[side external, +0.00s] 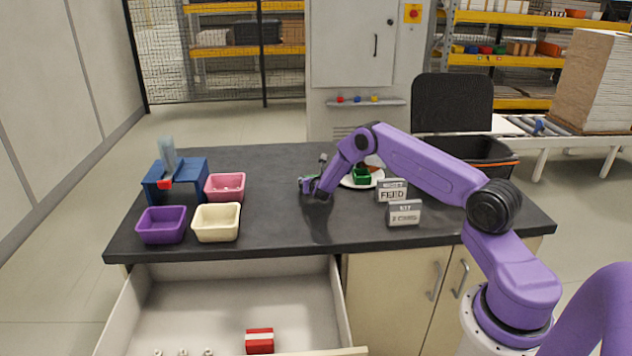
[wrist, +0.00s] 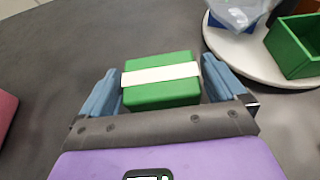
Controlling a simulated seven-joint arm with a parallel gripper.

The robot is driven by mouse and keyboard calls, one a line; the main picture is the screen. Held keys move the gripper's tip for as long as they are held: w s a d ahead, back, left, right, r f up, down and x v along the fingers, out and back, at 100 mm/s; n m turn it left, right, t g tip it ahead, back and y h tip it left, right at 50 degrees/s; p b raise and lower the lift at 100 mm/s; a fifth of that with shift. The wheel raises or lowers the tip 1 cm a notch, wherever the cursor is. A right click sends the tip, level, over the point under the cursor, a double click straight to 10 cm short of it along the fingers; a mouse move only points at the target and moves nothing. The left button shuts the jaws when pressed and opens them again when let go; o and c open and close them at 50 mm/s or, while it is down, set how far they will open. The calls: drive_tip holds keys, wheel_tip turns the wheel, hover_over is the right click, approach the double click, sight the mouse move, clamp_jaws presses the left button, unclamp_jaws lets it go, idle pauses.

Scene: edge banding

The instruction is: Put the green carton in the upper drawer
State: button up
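The green carton (wrist: 160,92), a small box with a white band, lies on the dark worktop in the wrist view. My gripper (wrist: 162,75) is open, with one blue-grey finger on each side of the carton and only narrow gaps at the tips. In the side view my gripper (side external: 312,185) is low over the middle of the worktop and mostly hides the carton. The upper drawer (side external: 230,305) is pulled out below the worktop's left part. A red carton with a white band (side external: 260,341) and several small metallic items lie in it.
A white plate (side external: 350,182) with a green open box (side external: 362,175) stands right of my gripper. Purple (side external: 162,225), cream (side external: 216,223) and pink (side external: 225,187) bins and a blue box (side external: 185,180) stand left. Two signs (side external: 405,213) stand right. Worktop front centre is clear.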

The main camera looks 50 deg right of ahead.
drive_tip(key=shift+r, duration=0.25)
drive_tip(key=v, duration=1.2)
drive_tip(key=s+a+r+m+g+y, duration=0.1)
drive_tip(key=s+a+r+m+g, duration=0.2)
drive_tip(key=s+a+r+m, duration=0.8)
drive_tip(key=s+a+r+m+g+y, duration=0.1)
drive_tip(key=s+a, duration=0.4)
drive_tip(key=s, duration=0.5)
drive_tip(key=s+a+r+m+g+y, duration=0.1)
drive_tip(key=s+a+y, duration=0.4)
drive_tip(key=s, duration=0.6)
drive_tip(key=s+a+r+m+g+y, duration=0.1)
drive_tip(key=s+a+r+g+y, duration=0.2)
drive_tip(key=s+a, duration=0.3)
drive_tip(key=s+g, duration=0.1)
drive_tip(key=s, duration=0.3)
drive_tip(key=shift+s, duration=0.4)
drive_tip(key=shift+r, duration=0.15)
